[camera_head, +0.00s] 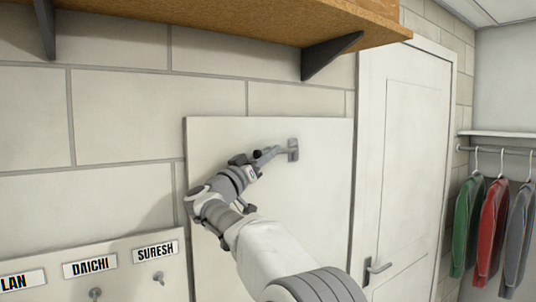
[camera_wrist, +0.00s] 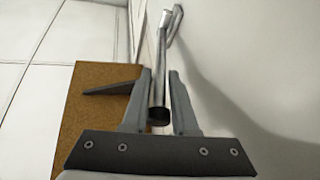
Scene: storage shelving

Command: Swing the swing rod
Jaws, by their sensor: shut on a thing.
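The swing rod is a grey metal rod on a small grey wall bracket (camera_head: 293,149), fixed to a pale wall panel (camera_head: 320,200). My gripper (camera_head: 262,157) reaches the rod from the left in the head view. In the wrist view the rod (camera_wrist: 161,62) runs between the two fingers of my gripper (camera_wrist: 157,92), which is shut on it. Its dark round end (camera_wrist: 159,116) shows near the gripper's base. The rod's far end bends towards the panel at the top. My gripper and wrist hide part of the rod in the head view.
A wooden shelf (camera_head: 220,18) on dark brackets (camera_head: 328,55) overhangs above. A white door (camera_head: 408,150) with a lever handle (camera_head: 377,266) stands right of the panel. Name plates (camera_head: 90,266) and hooks (camera_head: 158,277) are at lower left. Clothes (camera_head: 492,225) hang at far right.

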